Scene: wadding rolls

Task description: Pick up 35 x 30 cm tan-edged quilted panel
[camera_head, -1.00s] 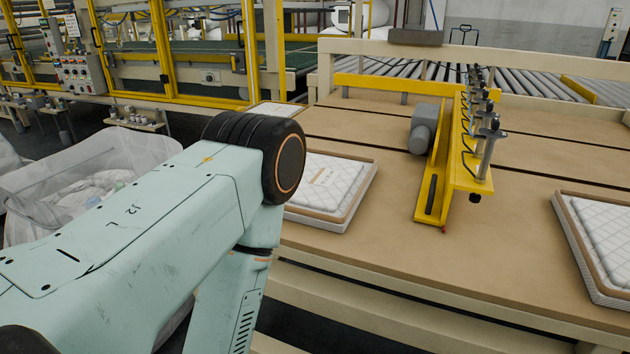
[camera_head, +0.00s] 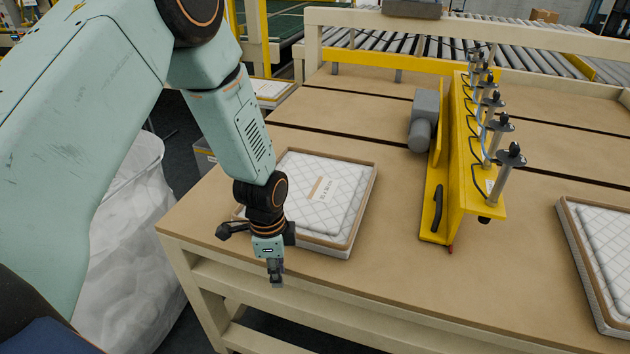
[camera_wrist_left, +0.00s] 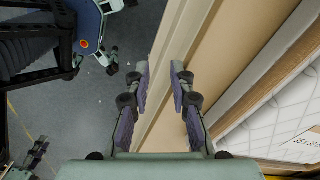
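The tan-edged quilted panel (camera_head: 322,197) lies flat on the table, white and diamond-stitched, with a tan label on top. Its near left corner is partly hidden behind my left arm. It also shows in the left wrist view (camera_wrist_left: 270,125), at the right with part of its label. My left gripper (camera_head: 276,282) hangs in front of the panel's near side, over the table's front edge. In the left wrist view my left gripper (camera_wrist_left: 160,80) has its two fingers apart with nothing between them; the table edge runs below.
A yellow frame with several upright cylinders (camera_head: 465,160) stands right of the panel. Another quilted panel (camera_head: 605,245) lies at the far right of the table (camera_head: 390,285). A bag-lined bin (camera_head: 130,240) stands left. Bare tabletop lies between panel and frame.

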